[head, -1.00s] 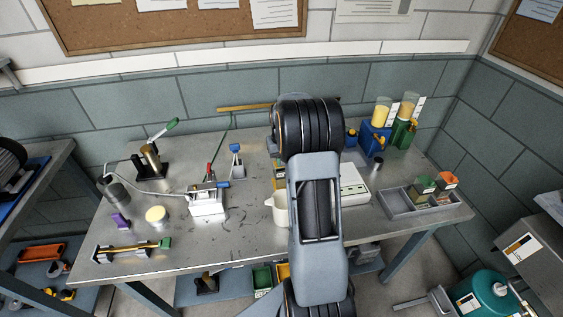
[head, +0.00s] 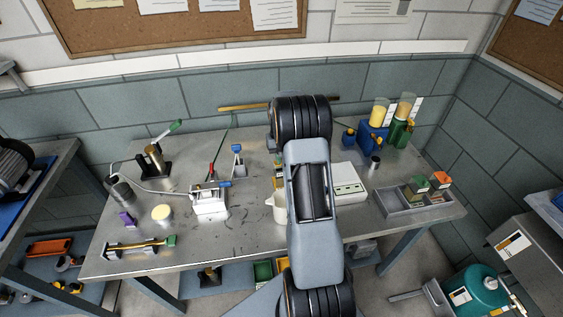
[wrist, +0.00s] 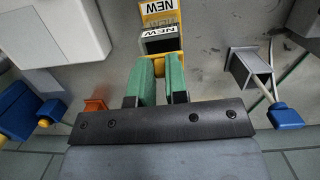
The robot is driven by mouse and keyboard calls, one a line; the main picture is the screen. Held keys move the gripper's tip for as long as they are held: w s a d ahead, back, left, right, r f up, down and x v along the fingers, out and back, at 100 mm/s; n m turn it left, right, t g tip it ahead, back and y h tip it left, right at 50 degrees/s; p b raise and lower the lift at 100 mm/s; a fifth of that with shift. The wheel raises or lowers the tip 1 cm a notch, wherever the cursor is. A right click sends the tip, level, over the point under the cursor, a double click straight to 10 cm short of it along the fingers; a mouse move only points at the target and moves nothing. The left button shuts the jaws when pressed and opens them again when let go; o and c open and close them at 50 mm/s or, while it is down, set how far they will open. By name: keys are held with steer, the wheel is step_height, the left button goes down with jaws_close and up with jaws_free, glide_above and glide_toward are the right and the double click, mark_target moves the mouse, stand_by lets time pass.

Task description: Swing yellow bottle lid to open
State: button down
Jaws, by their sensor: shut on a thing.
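In the wrist view, my gripper (wrist: 160,66) has two green-padded fingers close together at a yellow part (wrist: 161,68). This part is on a yellow piece with a dark grey block (wrist: 165,44) and white "NEW" labels. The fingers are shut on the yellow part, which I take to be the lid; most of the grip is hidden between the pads. A bottle body cannot be made out clearly. In the head view, a slice of the yellow piece (head: 279,183) shows left of my arm, and my gripper is hidden.
A white box (wrist: 62,30) stands left in the wrist view. A grey holder with a blue end (wrist: 286,116) is at right. In the head view, a cream jug (head: 279,206) stands beside my arm, and a grey tray (head: 400,208) is at right.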

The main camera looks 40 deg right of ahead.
steer(key=shift+w+d+r+g+y+p, duration=0.2)
steer(key=shift+g+p, duration=0.3)
steer(key=shift+p, duration=0.35)
steer(key=shift+w+a+r+g+y+p, duration=0.1)
steer(key=shift+w+g+p, duration=0.15)
steer(key=shift+g+p, duration=0.4)
steer(key=shift+d, duration=0.1)
steer(key=shift+w+d+r+g+y+p, duration=0.15)
steer(key=shift+w+g+y+p, duration=0.25)
steer(key=shift+p, duration=0.8)
steer(key=shift+w+d+g, duration=0.15)
steer(key=shift+w+g, duration=0.2)
steer(key=shift+g, duration=0.3)
steer(key=shift+w+g+y, duration=0.2)
steer(key=shift+g+y, duration=0.1)
steer(key=shift+g, duration=0.1)
steer(key=shift+d, duration=0.1)
steer(key=shift+r, duration=0.1)
